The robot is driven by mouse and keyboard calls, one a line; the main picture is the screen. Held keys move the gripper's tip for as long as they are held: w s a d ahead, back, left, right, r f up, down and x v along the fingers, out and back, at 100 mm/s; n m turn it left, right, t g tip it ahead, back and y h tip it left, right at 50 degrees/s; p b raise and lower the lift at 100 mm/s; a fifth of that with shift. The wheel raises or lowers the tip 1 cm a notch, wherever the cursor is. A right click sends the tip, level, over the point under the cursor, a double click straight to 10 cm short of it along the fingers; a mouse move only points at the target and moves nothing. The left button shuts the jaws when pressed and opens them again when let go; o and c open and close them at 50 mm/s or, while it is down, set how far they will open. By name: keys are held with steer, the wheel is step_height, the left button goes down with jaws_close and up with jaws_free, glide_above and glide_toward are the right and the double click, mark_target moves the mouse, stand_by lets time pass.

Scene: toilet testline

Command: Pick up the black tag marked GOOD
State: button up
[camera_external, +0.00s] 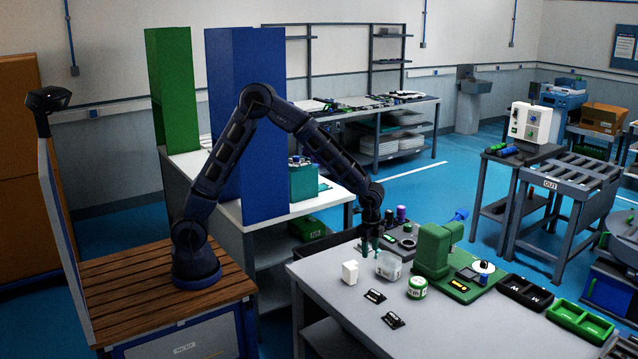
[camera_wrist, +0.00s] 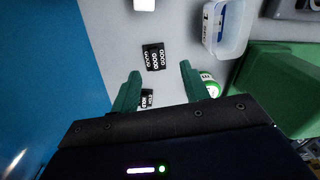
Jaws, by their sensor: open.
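A black tag with white lettering that reads GOOD (camera_wrist: 153,57) lies on the grey tabletop in the wrist view, just beyond my fingertips. By its place near the white block it matches the black tag (camera_external: 375,296) in the external view, where its lettering is too small to read. A second black tag (camera_wrist: 147,98) is partly hidden in the wrist view; it is the nearer tag (camera_external: 393,320) in the external view. My gripper (camera_wrist: 160,72) has its green fingers apart with nothing between them. It hangs above the table (camera_external: 371,250) in the external view, behind the tags.
A white block (camera_external: 349,272), a clear bin (camera_external: 389,266) and a green tin (camera_external: 417,287) stand around the tags. The table's near left is clear.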

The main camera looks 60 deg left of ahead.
steer(key=d+f+m, duration=0.1)
steer(key=d+f, duration=0.4)
glide_above(376, 293)
steer(key=shift+g, duration=0.3)
steer(key=f, duration=0.4)
steer(key=shift+a+f, duration=0.2)
steer(key=shift+f, duration=0.1)
steer(key=shift+w+d+f, duration=0.1)
steer(key=shift+f, duration=1.45)
steer(key=shift+d+f, duration=0.1)
steer(key=shift+f, duration=1.45)
jaws_close()
steer(key=shift+r, duration=0.1)
